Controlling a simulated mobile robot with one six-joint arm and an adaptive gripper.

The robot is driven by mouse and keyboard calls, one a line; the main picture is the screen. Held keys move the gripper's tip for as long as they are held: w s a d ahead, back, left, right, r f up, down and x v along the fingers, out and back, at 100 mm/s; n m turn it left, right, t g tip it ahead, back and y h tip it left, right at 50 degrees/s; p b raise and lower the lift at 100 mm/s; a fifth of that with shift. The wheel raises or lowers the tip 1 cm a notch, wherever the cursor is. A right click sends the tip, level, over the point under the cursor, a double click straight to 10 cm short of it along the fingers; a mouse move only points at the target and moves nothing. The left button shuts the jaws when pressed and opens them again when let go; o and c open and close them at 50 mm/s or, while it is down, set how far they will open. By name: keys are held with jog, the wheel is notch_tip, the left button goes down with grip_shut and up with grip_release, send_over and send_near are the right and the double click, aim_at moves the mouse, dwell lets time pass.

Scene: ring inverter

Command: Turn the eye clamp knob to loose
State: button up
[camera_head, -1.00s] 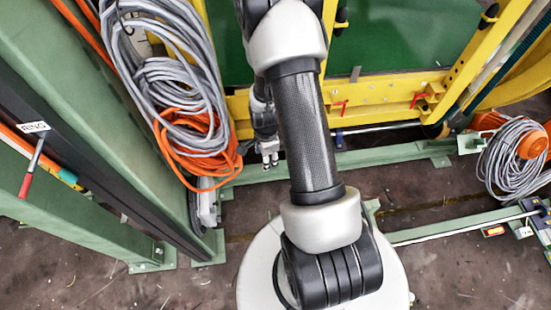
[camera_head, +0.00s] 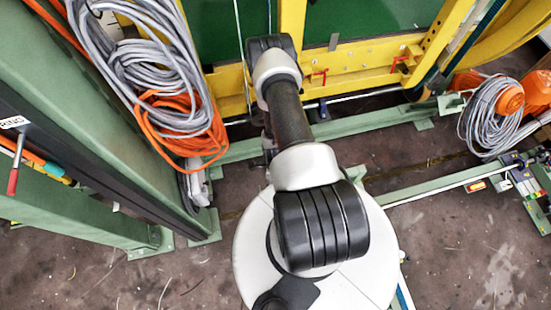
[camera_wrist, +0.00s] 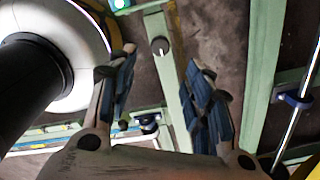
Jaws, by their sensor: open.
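My gripper (camera_wrist: 161,62) is open and empty in the wrist view, its two blue-padded fingers spread apart. Between and beyond the fingertips, a small dark round part (camera_wrist: 160,46) sits on a green beam. To the right, a blue bracket (camera_wrist: 292,98) is around a shiny rod, apart from the gripper. I cannot tell which part, if any, is the eye clamp knob or how it is turned. In the head view my arm hides most of the gripper.
A yellow frame (camera_head: 360,62) with red handles (camera_head: 319,76) stands ahead. Grey cable coils (camera_head: 150,65) and an orange cable (camera_head: 185,135) hang at left by a green post (camera_head: 70,115). Another cable coil (camera_head: 492,118) is at right. Green floor beams (camera_head: 385,124) cross the brown floor.

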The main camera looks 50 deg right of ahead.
notch_tip(320, 180, down, 10)
jog(key=b, duration=0.2)
jog(key=shift+b, duration=0.4)
jog(key=c, duration=1.1)
